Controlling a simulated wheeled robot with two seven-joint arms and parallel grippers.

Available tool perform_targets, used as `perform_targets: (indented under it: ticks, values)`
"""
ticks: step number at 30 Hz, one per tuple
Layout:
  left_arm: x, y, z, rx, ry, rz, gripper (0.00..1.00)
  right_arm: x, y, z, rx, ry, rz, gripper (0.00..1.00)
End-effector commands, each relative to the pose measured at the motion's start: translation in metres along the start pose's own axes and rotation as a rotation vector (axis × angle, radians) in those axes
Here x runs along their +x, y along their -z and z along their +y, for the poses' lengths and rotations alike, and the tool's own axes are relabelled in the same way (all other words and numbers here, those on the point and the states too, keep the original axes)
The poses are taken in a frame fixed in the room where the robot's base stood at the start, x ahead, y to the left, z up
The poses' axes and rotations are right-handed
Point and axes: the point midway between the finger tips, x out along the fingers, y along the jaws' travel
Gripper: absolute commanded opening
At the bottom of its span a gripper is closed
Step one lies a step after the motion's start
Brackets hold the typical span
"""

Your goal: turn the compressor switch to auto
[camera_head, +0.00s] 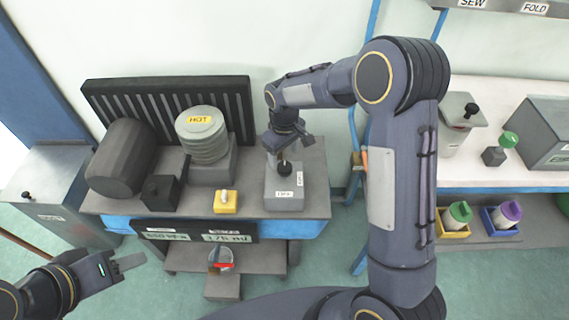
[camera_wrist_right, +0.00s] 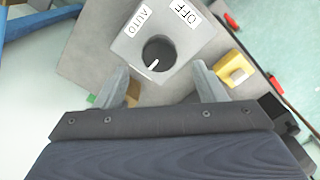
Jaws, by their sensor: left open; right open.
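The compressor switch is a grey box (camera_head: 284,197) with a black round knob (camera_head: 284,168) at the right end of the grey bench. In the right wrist view the knob (camera_wrist_right: 158,50) carries a short white line on its lower part. An AUTO label (camera_wrist_right: 139,20) lies at the box's upper left and an OFF label (camera_wrist_right: 185,13) at its upper right. My right gripper (camera_wrist_right: 161,82) is open, its fingers on either side of the box's near edge, apart from the knob. My left gripper (camera_head: 125,262) is open and empty at the lower left, away from the switch.
A yellow box (camera_head: 226,203) with a white toggle stands left of the switch. Further left are a HOT-labelled cylinder (camera_head: 202,140) and a dark tank (camera_head: 120,157). A white shelf (camera_head: 490,165) stands at the right.

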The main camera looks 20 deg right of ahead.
Motion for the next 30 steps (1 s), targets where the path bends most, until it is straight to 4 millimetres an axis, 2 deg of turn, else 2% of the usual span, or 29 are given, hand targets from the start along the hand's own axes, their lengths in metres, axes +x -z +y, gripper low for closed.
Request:
perform_targets:
  ticks: [3,9,20,30]
  values:
    - [0.000,0.000,0.000,0.000,0.000,0.000,0.43,0.021,-0.001,0.000,0.001,0.001,-0.003,0.64]
    - [0.000,0.000,0.000,0.000,0.000,0.000,0.43,0.044,-0.001,0.000,0.002,0.001,-0.002,0.64]
    - [0.000,0.000,0.000,0.000,0.000,0.000,0.43,0.049,-0.001,0.001,0.003,0.001,0.000,0.63]
    - [0.000,0.000,0.000,0.000,0.000,0.000,0.43,0.049,-0.001,0.000,0.003,0.001,0.000,0.19]
